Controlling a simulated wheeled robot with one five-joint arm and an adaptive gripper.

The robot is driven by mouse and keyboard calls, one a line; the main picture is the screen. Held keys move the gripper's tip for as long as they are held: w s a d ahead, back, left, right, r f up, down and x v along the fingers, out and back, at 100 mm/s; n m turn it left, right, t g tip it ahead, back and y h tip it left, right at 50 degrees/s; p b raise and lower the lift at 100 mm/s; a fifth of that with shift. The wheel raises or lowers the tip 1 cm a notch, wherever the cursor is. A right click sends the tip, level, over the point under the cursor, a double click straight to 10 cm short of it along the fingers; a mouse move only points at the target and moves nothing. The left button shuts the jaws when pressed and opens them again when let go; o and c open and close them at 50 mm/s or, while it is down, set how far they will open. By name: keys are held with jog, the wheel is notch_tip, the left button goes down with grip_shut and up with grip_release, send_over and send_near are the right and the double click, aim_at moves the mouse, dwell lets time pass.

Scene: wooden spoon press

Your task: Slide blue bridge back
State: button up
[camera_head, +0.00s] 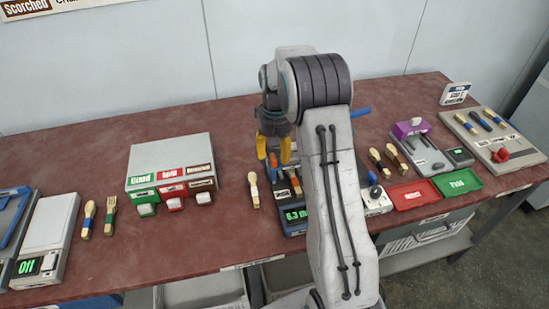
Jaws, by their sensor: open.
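My gripper (273,149) has yellow fingertips, points down and is open, above the back of the middle device (293,222) with a green readout. A blue bar (361,112) sticks out to the right from behind my arm; most of it is hidden. Another blue frame-like part (14,218) lies on a grey device at the far left edge, partly cut off. I cannot tell for sure which of these is the blue bridge. An orange part shows between or just behind the fingertips, and I cannot tell whether they touch it.
A grey box (170,153) with green, red and brown chutes stands left of centre. A scale (48,232) and wooden utensils lie further left. Red (415,195) and green (457,184) trays, a purple-topped device (410,128) and a utensil board are right. My arm hides the middle.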

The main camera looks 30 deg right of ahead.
jog(key=shift+f, duration=1.35)
jog(key=shift+o, duration=0.4)
grip_shut()
